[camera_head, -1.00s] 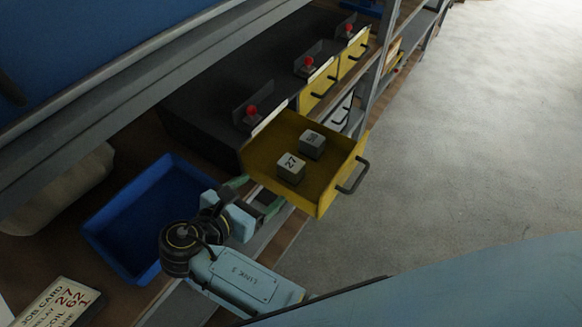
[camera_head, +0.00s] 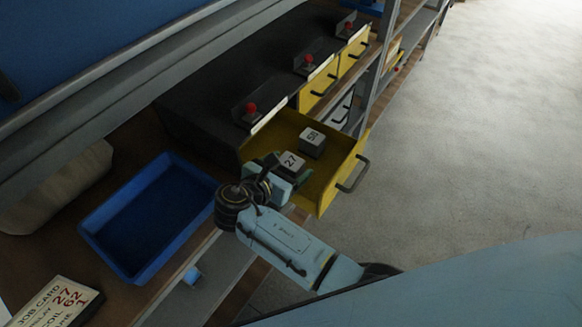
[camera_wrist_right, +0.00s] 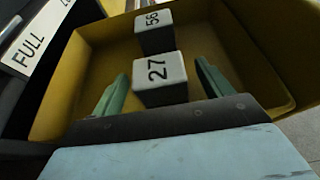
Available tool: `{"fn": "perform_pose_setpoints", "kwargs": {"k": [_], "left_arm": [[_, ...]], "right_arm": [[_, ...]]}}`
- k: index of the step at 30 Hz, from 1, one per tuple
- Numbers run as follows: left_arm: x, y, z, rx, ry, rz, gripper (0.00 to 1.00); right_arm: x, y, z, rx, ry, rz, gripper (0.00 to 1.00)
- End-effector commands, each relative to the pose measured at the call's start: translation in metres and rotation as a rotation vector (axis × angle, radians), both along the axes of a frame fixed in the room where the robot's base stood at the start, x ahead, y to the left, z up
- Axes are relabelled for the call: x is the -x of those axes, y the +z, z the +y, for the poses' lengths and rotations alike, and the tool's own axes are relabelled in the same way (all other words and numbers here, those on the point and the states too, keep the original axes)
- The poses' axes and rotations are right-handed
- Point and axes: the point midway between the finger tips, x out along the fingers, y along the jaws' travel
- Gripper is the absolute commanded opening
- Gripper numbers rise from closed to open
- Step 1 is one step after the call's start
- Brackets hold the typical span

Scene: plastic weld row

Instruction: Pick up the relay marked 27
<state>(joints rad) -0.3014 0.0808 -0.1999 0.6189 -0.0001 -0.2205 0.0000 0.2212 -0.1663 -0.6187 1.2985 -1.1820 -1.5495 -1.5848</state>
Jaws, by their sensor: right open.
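The relay marked 27 (camera_head: 291,161) is a grey block with a white top, lying in the open yellow drawer (camera_head: 326,197). In the right wrist view the relay (camera_wrist_right: 158,72) stands between the green fingertips. My right gripper (camera_head: 281,172) is open, with one finger on each side of the relay and gaps showing at both sides. How deep the fingers reach is hard to tell. A second relay, marked 56 (camera_head: 312,141), lies just behind it; it also shows in the wrist view (camera_wrist_right: 154,38). My left gripper is not in view.
An empty blue bin (camera_head: 104,247) stands on the bench left of the drawer. A job card (camera_head: 58,303) lies at the lower left. Closed yellow drawers (camera_head: 318,88) with red knobs run up the row. A drawer label reads FULL (camera_wrist_right: 32,44).

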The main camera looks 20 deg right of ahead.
Motion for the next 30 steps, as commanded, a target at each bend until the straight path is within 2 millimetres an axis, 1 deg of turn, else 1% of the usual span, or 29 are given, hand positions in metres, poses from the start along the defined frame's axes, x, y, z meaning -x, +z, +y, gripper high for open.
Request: {"fn": "perform_pose_setpoints", "kwargs": {"k": [4, 16, 22, 24, 26, 29, 30], "left_arm": [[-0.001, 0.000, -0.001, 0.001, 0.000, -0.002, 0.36], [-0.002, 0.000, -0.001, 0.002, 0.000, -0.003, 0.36], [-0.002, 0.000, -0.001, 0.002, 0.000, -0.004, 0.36], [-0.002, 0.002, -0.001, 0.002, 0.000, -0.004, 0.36], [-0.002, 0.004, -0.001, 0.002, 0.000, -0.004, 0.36], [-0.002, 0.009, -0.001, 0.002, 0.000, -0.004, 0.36], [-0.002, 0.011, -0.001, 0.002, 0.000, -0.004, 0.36]], "right_arm": [[0.000, 0.000, 0.000, 0.000, 0.000, 0.000, 0.78], [0.001, 0.000, 0.001, 0.000, 0.000, 0.000, 0.26], [0.000, 0.001, 0.001, -0.001, 0.001, -0.001, 0.26], [0.000, 0.005, 0.001, -0.001, 0.000, -0.003, 0.26], [0.000, 0.011, 0.001, -0.002, 0.000, -0.004, 0.26], [0.000, 0.029, 0.001, -0.003, 0.000, -0.006, 0.26], [0.000, 0.038, 0.001, -0.004, -0.001, -0.006, 0.26]]}}
